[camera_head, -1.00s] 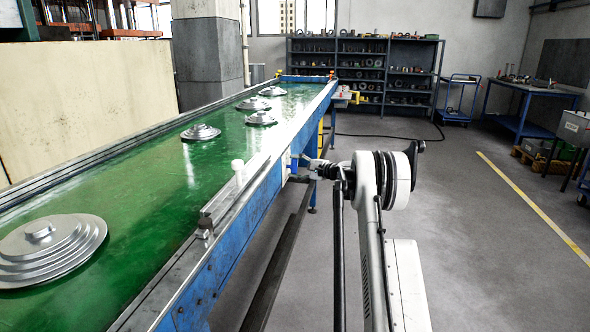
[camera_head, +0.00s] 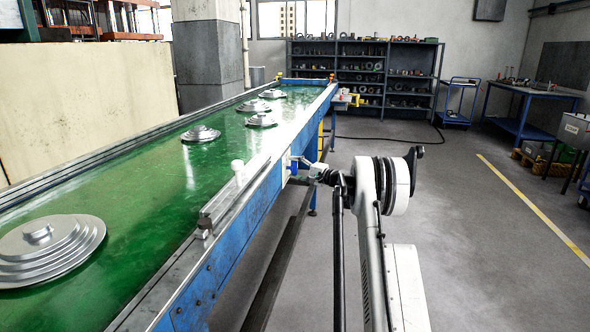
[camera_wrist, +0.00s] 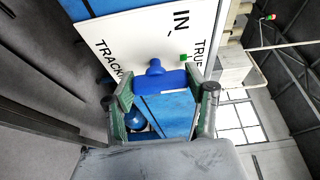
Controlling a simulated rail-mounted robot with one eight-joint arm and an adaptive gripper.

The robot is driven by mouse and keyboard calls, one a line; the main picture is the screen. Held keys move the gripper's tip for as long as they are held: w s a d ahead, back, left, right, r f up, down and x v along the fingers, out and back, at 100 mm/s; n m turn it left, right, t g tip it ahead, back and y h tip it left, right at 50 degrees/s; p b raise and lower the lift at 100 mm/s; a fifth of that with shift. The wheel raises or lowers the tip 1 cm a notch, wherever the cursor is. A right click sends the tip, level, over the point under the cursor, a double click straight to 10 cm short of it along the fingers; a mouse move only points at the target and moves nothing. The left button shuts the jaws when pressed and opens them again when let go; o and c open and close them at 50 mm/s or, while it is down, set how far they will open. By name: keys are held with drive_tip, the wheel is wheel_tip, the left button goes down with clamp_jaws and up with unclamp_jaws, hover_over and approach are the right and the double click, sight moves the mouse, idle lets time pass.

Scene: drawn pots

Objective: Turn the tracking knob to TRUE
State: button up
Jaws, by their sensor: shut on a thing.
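The tracking knob (camera_wrist: 161,80) is blue with a wide bar-shaped grip, on a white panel (camera_wrist: 140,38) printed TRACKING, IN and TRUE. TRUE stands at the panel's right in the wrist view, with a small green mark beside it. My gripper (camera_wrist: 160,84) is shut on the knob, one finger at each end of the bar. The knob's pointing direction is hard to tell. In the head view my gripper (camera_head: 305,165) is at the blue side of the conveyor, where the panel and knob are too small to read.
The conveyor (camera_head: 120,190) has a green belt with several stepped metal discs and a raised side rail. The floor (camera_head: 460,230) right of my arm is clear. A shelf rack (camera_head: 365,75) stands at the back and a blue workbench (camera_head: 530,100) at the right.

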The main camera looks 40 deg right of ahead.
drive_tip(key=o, duration=1.2)
drive_tip(key=shift+c, duration=0.2)
drive_tip(key=shift+s, duration=0.1)
drive_tip(key=v, duration=1.2)
drive_tip(key=shift+d, duration=0.1)
